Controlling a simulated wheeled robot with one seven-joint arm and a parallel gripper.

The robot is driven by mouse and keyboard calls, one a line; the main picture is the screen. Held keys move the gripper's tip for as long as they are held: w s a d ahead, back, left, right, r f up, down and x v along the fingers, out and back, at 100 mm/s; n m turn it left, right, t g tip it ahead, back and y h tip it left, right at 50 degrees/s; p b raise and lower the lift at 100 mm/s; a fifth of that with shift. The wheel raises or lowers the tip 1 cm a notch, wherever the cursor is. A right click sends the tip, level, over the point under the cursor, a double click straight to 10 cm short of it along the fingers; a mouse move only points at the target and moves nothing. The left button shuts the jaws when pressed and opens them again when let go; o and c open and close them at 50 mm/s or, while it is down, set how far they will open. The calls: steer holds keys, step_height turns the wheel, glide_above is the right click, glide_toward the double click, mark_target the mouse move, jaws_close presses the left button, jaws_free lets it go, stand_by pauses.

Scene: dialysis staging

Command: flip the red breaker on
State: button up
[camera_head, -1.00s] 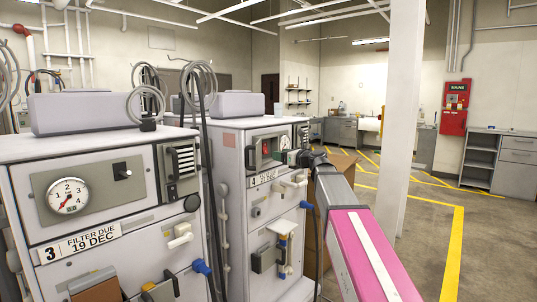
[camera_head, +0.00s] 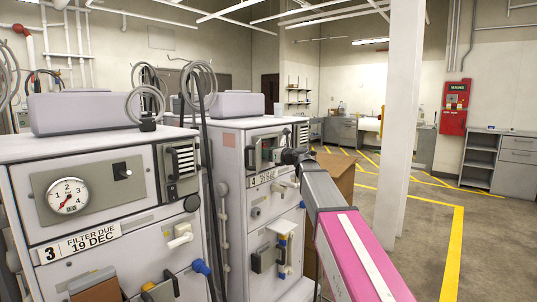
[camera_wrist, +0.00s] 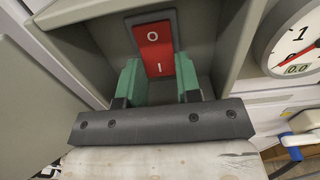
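The red breaker (camera_wrist: 154,48) is a rocker switch marked O at the top and I at the bottom. It sits in a dark frame at the back of a grey recess (camera_wrist: 205,40) in the wrist view. My gripper (camera_wrist: 158,78) is open, with its green fingers apart on either side of the breaker's lower half and nothing between them. Whether they touch it I cannot tell. In the head view my gripper (camera_head: 284,156) is at the upper front of machine 4 (camera_head: 232,195) and largely hides the breaker.
A grey panel (camera_wrist: 35,95) stands left of the recess, and a round gauge (camera_wrist: 295,45) is close on its right. Machine 3 (camera_head: 110,255) stands at near left. A brown box (camera_head: 336,178) is behind my arm. A white pillar (camera_head: 398,120) stands right, with open floor beyond.

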steer(key=shift+f+t+y, duration=0.15)
steer(key=shift+t+y, duration=0.25)
steer(key=shift+y, duration=0.1)
steer(key=o, duration=0.9)
steer(key=v, duration=1)
steer(key=shift+s+d, duration=0.2)
steer(key=shift+d, duration=0.05)
